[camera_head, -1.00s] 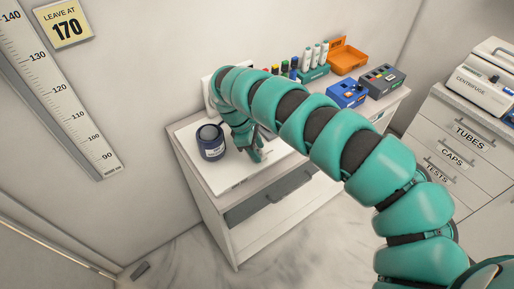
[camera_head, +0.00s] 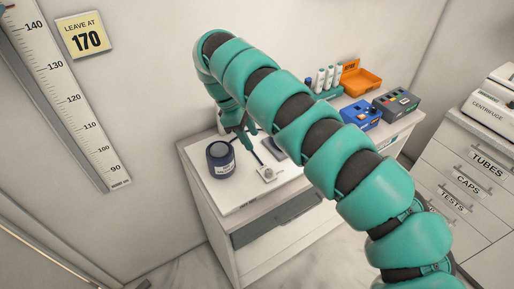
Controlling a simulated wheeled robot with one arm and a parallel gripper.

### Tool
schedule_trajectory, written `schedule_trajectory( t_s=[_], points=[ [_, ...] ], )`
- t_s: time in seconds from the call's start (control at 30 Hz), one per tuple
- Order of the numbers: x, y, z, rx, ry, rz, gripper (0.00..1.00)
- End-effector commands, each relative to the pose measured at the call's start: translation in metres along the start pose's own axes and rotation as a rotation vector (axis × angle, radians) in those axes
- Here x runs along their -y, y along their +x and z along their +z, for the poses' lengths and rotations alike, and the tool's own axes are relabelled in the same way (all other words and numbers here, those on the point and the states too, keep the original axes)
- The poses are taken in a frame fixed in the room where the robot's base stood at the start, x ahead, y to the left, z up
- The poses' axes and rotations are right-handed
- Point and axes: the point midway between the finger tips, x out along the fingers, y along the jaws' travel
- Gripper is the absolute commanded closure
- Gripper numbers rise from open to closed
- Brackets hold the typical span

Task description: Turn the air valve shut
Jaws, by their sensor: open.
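My gripper (camera_head: 245,137) hangs at the end of my teal arm above the white-topped cabinet, just behind and right of a dark blue jar; its jaws are open and I see nothing held. A small pale block with a round grey knob (camera_head: 268,173) sits on the top, front right of my gripper; it may be the air valve, but it is too small to be sure. A thin dark strip runs from near my gripper towards this block; I cannot tell if it is a finger or a separate part. My arm hides part of the cabinet top behind it.
The dark blue jar (camera_head: 221,160) stands close left of my gripper. A dark grey flat item (camera_head: 273,149) lies to its right. A blue box (camera_head: 361,114), a grey box (camera_head: 397,103), an orange box (camera_head: 360,80) and white-capped tubes (camera_head: 329,77) stand further right.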

Motion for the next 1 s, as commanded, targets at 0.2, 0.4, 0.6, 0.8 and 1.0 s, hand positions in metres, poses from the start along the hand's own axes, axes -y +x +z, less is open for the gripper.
schedule_trajectory(
  t_s=[0.2, 0.4, 0.6, 0.8, 1.0],
  points=[
    [0.002, -0.029, 0.001, 0.002, -0.002, 0.0, 0.56],
    [0.001, -0.033, 0.001, 0.001, -0.001, -0.001, 0.56],
    [0.001, -0.032, 0.0, 0.001, -0.001, 0.0, 0.56],
    [0.001, -0.032, 0.0, 0.001, -0.001, 0.0, 0.56],
    [0.0, -0.028, 0.009, 0.006, 0.0, 0.0, 0.56]
  ],
)
